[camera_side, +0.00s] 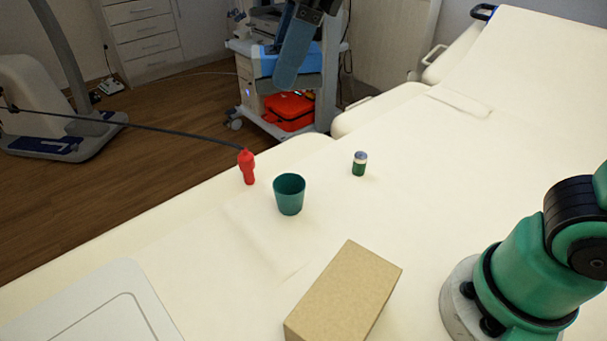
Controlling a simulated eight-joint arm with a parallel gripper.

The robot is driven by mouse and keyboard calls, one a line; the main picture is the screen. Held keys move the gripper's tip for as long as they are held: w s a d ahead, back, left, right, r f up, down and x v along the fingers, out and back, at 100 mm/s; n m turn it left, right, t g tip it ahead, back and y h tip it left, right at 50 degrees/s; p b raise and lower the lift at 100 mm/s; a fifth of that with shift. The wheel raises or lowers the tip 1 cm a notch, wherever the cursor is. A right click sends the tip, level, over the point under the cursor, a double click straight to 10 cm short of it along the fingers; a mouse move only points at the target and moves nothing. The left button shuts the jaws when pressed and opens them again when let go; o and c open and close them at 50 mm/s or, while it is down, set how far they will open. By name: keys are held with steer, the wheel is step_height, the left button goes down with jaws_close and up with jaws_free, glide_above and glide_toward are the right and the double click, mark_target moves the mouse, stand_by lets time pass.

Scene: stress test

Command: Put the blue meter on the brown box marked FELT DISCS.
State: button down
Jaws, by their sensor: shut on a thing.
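My gripper (312,12) shows in part at the top edge, dark and high above the far side of the white surface. It is shut on a long blue-grey thing with a rounded lower end, which looks like the blue meter (293,55), hanging slightly tilted. Its upper end is partly hidden by the gripper. A plain brown box (345,295) stands at the bottom centre, well below and nearer than the gripper. No FELT DISCS lettering can be read on its visible faces. Its top is bare.
A teal cup (289,195), a red connector-like piece (247,167) with a dark cord running left, and a small green can (359,164) stand behind the box. A pale tray (90,310) lies front left. My green arm base stands at right.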

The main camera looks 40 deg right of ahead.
steer(key=s+a+r+n+g+y, duration=0.1)
steer(key=s+a+r+n+g, duration=0.15)
steer(key=s+n, duration=0.7)
steer(key=m, duration=0.3)
glide_above(339, 303)
steer(key=d, duration=0.1)
step_height(339, 303, down, 16)
steer(key=shift+d+r, duration=0.1)
steer(key=shift+d, duration=0.05)
steer(key=shift+f, duration=2.4)
steer(key=shift+f, duration=0.1)
steer(key=shift+c, duration=1.9)
jaws_free()
